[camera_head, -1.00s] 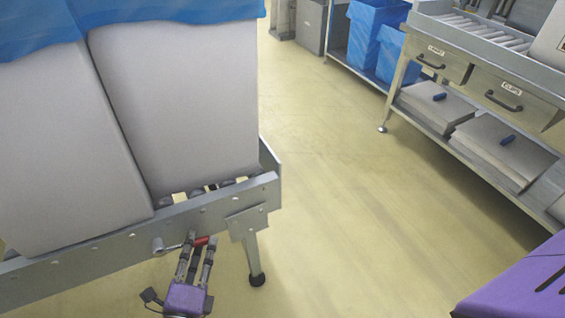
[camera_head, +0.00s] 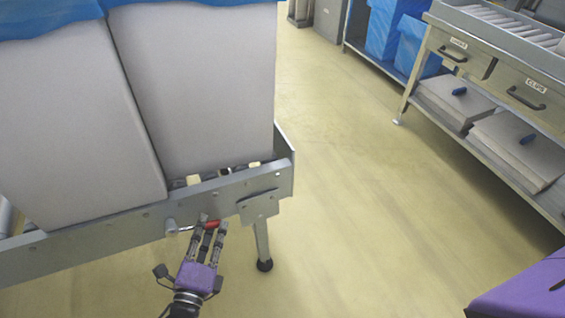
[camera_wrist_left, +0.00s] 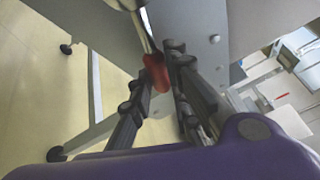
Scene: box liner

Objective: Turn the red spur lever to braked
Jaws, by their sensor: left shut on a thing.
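The spur lever has a grey arm and a red grip (camera_head: 211,224). It sits on the side rail of the roller conveyor (camera_head: 100,240), its pivot (camera_head: 171,226) to the left of the grip. The lever points right, roughly along the rail. My left gripper (camera_head: 208,228) reaches up from below and is shut on the red grip. In the left wrist view the red grip (camera_wrist_left: 156,72) lies between the fingers, and the metal arm runs up from it. The fingers hide part of the grip. My right gripper is not in view.
Two tall grey boxes with blue liners (camera_head: 195,90) stand on the conveyor. A conveyor leg (camera_head: 262,245) is right of my gripper. Open floor (camera_head: 370,210) lies between it and a steel bench with drawers (camera_head: 525,97) at the right.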

